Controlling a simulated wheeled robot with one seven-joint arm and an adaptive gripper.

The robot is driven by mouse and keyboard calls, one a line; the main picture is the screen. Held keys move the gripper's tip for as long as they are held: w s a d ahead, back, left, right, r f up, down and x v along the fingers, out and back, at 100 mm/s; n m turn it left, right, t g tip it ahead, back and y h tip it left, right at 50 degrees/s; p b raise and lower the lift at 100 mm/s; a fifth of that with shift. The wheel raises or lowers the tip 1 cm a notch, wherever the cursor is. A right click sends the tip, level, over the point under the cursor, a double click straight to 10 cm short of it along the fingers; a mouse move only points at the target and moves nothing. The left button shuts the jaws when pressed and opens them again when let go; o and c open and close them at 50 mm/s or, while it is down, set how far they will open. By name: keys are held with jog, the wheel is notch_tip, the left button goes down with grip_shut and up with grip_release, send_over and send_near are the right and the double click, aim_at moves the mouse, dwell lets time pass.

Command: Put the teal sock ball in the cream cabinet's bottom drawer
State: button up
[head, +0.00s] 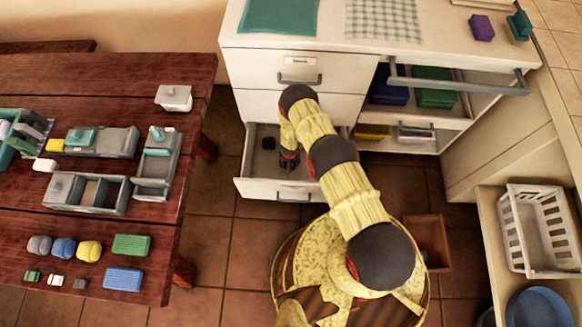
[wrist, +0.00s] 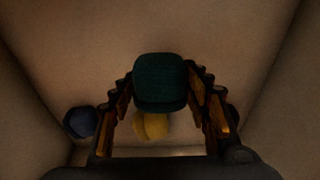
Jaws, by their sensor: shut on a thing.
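The teal sock ball (wrist: 160,78) looks dark and sits between the fingers of my gripper (head: 289,162), which is shut on it. In the head view my gripper reaches down into the open bottom drawer (head: 278,190) of the cream cabinet (head: 262,68). The wrist view looks down into the drawer, whose pale floor and walls surround the ball. I cannot tell if the ball touches the floor. In the head view the teal ball is not clearly visible behind my gripper and arm.
A yellow ball (wrist: 150,127) and a dark blue ball (wrist: 81,122) lie in the drawer. To the right, another drawer (head: 470,85) stands open above a shelf. The red-brown table (head: 215,75) with bins and small goods is at the left. A white basket (head: 540,230) is at the right.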

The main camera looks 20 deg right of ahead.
jog(key=shift+w+f+b, duration=0.1)
jog(key=shift+f+b, duration=1.15)
jog(key=shift+f, duration=1.15)
jog(key=shift+f, duration=0.15)
jog(key=o, duration=1.1)
jog(key=shift+o, duration=0.2)
jog(key=r+p, duration=0.3)
jog(key=r, duration=0.1)
jog(key=s+r+p, duration=0.1)
jog(key=r+p, duration=0.2)
jog(key=r, duration=0.1)
jog(key=r+p, duration=0.3)
jog(key=r, duration=0.1)
jog(key=shift+s+a+r, duration=0.1)
jog(key=shift+s+a, duration=0.2)
jog(key=shift+s, duration=0.1)
